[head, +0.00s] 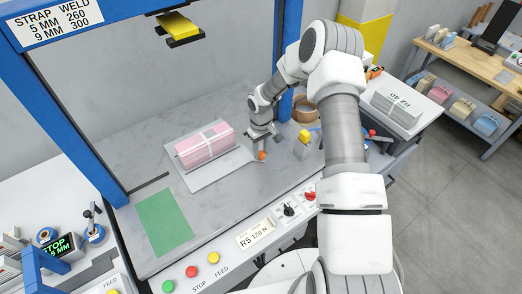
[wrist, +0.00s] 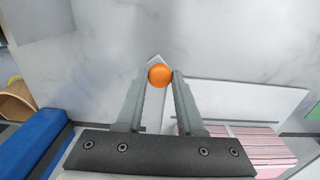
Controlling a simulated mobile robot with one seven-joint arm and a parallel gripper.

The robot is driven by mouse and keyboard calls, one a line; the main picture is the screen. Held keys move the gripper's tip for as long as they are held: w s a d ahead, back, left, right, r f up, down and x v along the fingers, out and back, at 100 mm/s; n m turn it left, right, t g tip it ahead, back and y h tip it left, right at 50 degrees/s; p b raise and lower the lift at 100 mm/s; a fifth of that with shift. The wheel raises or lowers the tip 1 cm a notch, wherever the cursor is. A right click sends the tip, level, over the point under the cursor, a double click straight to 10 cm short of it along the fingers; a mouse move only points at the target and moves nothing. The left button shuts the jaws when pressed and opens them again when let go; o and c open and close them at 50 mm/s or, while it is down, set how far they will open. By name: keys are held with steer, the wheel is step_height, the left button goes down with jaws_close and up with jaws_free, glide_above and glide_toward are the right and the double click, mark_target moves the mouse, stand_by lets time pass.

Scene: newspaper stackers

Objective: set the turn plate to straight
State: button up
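The turn plate (head: 200,183) is a flat light-grey plate on the grey worktop. A pink bundle (head: 205,147) with a white band lies on it. The plate looks slightly askew to the worktop edge, but the exact angle is hard to judge. A thin handle with an orange knob (head: 262,155) sticks out from its right side. My gripper (head: 262,146) points down at the knob. In the wrist view, the orange knob (wrist: 160,75) sits between my fingertips (wrist: 160,78), with both fingers against its sides. The plate (wrist: 250,95) and bundle (wrist: 255,140) lie at the lower right there.
A blue frame (head: 65,110) stands around the worktop, with a yellow block (head: 178,25) hanging overhead. A green mat (head: 165,222) lies front left. A tape roll (head: 304,109) and a small yellow-topped part (head: 304,137) are right of my gripper. Buttons line the front panel (head: 255,235).

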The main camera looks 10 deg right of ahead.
jaws_close()
stand_by(1.0)
